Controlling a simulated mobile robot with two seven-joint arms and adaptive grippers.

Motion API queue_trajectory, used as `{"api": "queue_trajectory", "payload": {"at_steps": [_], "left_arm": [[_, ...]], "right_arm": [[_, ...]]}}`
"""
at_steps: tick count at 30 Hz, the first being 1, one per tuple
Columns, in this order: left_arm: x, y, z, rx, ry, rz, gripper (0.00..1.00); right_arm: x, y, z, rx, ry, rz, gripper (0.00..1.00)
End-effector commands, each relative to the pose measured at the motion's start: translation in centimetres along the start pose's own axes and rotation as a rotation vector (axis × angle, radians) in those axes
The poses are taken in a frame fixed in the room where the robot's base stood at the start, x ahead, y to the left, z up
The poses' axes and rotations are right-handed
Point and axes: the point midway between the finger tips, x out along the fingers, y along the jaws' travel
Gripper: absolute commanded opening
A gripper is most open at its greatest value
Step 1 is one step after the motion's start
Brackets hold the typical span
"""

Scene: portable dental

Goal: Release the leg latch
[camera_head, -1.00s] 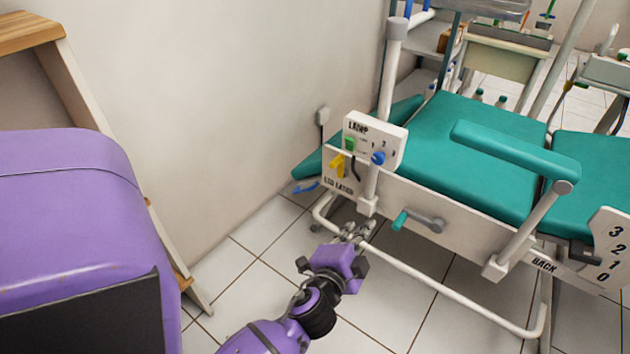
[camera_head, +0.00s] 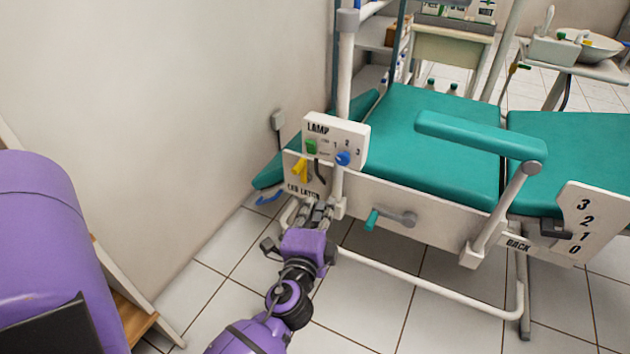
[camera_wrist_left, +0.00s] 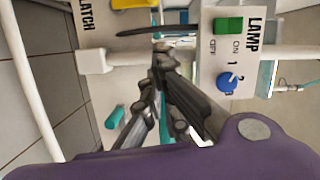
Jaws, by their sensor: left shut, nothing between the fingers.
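A white panel (camera_head: 292,182) on the near end of the dental chair carries a partly covered label ending in "LATCH". A yellow lever (camera_head: 299,168) sits on it, tilted, above the label. In the left wrist view the yellow lever (camera_wrist_left: 135,3) shows at the top edge, partly cut off. My left gripper (camera_head: 315,204) is just below the panel and the lever, shut and empty. In the left wrist view its fingers (camera_wrist_left: 165,58) are together below a dark curved strip (camera_wrist_left: 155,31) and apart from the yellow lever. My right gripper is in neither view.
The lamp box (camera_head: 336,137), with a green switch and blue knob, stands beside the lever. A teal-handled crank (camera_head: 390,218), a white frame tube (camera_head: 430,288) and a blue lever (camera_head: 269,198) are near my gripper. Floor tiles (camera_head: 220,310) in front are clear.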

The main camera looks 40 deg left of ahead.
Motion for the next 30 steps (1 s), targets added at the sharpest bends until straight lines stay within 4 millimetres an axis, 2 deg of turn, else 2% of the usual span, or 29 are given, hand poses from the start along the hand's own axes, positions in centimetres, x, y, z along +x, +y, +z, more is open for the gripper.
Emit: {"api": "queue_trajectory", "payload": {"at_steps": [5, 16, 22, 30], "left_arm": [[2.1, -0.1, 0.0, 0.002, 0.001, -0.003, 0.00], [9.9, 0.0, 0.0, 0.002, 0.001, -0.003, 0.00], [10.5, 0.1, 2.9, 0.003, -0.001, 0.000, 0.00], [10.8, 0.0, 3.9, -0.002, 0.000, 0.000, 0.00]], "right_arm": [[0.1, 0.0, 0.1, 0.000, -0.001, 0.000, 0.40], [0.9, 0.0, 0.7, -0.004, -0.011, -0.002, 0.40], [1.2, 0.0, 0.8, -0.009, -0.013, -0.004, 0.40], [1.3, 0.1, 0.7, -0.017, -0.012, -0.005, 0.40]]}}
